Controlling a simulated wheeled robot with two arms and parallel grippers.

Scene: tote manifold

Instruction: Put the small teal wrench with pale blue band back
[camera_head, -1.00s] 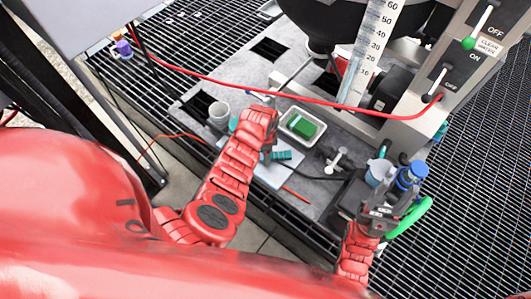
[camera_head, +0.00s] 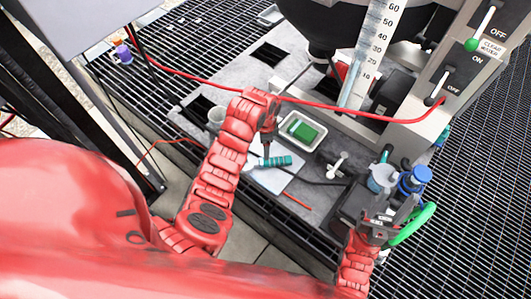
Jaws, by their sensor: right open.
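A teal tool (camera_head: 273,161) lies over a pale sheet (camera_head: 270,178) on the grey work surface; it is too small here to make out a wrench shape or a band for certain. My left gripper (camera_head: 266,147) points down right at the tool's left part. Whether its jaws are open, or touch the tool, I cannot tell. My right gripper (camera_head: 383,219) is open at the lower right, below a blue-capped fitting (camera_head: 413,180) and a pale blue cup (camera_head: 381,179).
A white tray with a green block (camera_head: 304,131) stands just right of my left gripper. A red hose (camera_head: 340,109) crosses above the surface. A pale cup (camera_head: 216,116) stands left of my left arm. A graduated column (camera_head: 377,45) and switch panel (camera_head: 465,65) rise behind.

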